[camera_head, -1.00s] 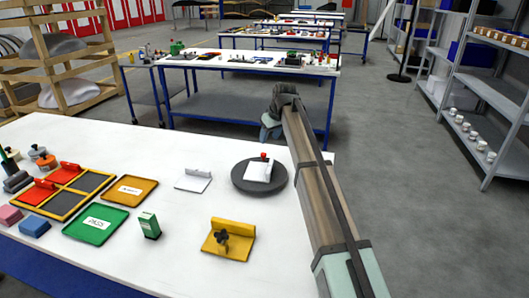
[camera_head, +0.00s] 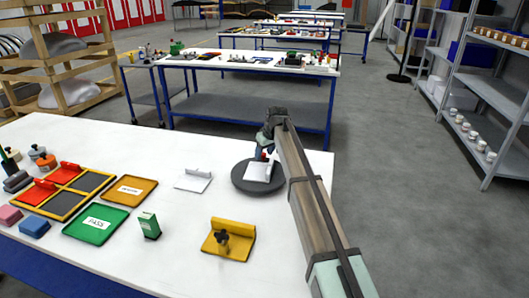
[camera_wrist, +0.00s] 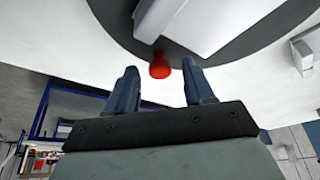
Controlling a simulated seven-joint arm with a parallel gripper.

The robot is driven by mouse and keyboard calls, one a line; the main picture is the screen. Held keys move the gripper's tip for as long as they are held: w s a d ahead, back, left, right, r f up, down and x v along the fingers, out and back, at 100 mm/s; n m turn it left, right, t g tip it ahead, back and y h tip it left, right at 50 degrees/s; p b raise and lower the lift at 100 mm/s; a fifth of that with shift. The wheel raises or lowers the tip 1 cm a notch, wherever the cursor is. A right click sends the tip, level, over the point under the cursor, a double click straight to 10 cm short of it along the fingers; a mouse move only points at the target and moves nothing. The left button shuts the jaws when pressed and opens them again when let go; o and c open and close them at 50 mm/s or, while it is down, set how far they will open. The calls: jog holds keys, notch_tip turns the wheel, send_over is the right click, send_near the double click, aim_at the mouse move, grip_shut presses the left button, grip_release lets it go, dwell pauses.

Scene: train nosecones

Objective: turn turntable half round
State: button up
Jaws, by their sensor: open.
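The turntable (camera_head: 240,181) is a dark round disc on the white table, near its right edge. A white L-shaped piece (camera_head: 257,173) sits on it; in the wrist view its pale block (camera_wrist: 205,18) lies on the dark disc (camera_wrist: 115,18). A red knob (camera_wrist: 159,68) stands at the disc's rim. My gripper (camera_head: 265,153) is above the far rim of the turntable. In the wrist view, its blue fingers (camera_wrist: 160,76) are apart, with the red knob showing between and just beyond their tips. I cannot tell the remaining distance to the knob.
A white bracket (camera_head: 193,180) stands left of the turntable, and a yellow bracket with a black knob (camera_head: 230,241) is nearer. Table around the turntable is clear.

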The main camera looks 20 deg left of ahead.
aim_at(235, 169)
jog(key=shift+c, duration=0.2)
grip_shut()
jog(key=shift+a, duration=0.15)
dwell(0.5)
